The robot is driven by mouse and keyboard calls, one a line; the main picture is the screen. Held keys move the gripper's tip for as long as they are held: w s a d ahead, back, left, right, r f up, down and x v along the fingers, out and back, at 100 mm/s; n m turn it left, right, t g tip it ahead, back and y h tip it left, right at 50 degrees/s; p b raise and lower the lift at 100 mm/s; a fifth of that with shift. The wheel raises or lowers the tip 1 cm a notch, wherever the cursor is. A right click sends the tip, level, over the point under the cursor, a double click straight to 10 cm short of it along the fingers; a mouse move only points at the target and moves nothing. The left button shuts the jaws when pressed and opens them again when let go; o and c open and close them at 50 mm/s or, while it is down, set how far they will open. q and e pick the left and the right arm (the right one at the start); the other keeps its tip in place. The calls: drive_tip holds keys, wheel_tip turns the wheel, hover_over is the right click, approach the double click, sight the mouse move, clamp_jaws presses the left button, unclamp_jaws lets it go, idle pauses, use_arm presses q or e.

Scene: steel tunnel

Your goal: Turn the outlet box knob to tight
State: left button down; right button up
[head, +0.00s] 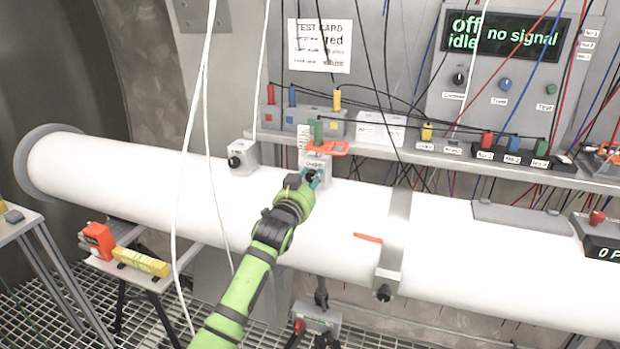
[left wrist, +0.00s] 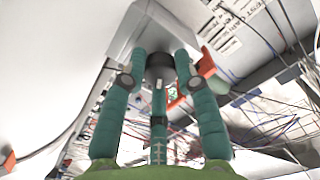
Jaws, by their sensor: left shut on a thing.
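The outlet box (head: 315,157), a small grey box with a label, sits on top of the white pipe near the middle of the head view. My left gripper (head: 311,178) is at its front face. In the left wrist view the grey box (left wrist: 148,28) fills the top, and its dark round knob (left wrist: 160,66) sits between the green fingers of my left gripper (left wrist: 158,78). The fingers are shut on the knob. The gripper hides most of the knob in the head view, and I cannot read its setting. My right gripper is not in view.
A similar box with a black knob (head: 236,160) stands on the white pipe (head: 130,180) to the left. A shelf (head: 450,158) with coloured plugs runs behind. White cables (head: 196,95) hang left of my arm. An orange tool (head: 327,147) lies just above the outlet box.

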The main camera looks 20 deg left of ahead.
use_arm(q)
drive_tip(key=m, duration=0.3)
drive_tip(key=m+p, duration=0.1)
drive_tip(key=m, duration=0.2)
drive_tip(key=shift+a+f+m, duration=0.1)
drive_tip(key=shift+f+m, duration=0.1)
drive_tip(key=shift+m, duration=0.1)
drive_tip(key=m+p, duration=0.1)
drive_tip(key=m, duration=0.4)
drive_tip(key=shift+r, duration=0.1)
drive_tip(key=m+p, duration=0.2)
drive_tip(key=m, duration=0.4)
drive_tip(key=shift+r+m, duration=0.1)
drive_tip(key=shift+m, duration=0.2)
drive_tip(key=m+p, duration=0.2)
drive_tip(key=m, duration=0.3)
drive_tip(key=shift+r+m, duration=0.1)
drive_tip(key=shift+m, duration=0.2)
drive_tip(key=shift+r, duration=0.1)
drive_tip(key=c, duration=0.9)
unclamp_jaws()
drive_tip(key=shift+c, duration=0.2)
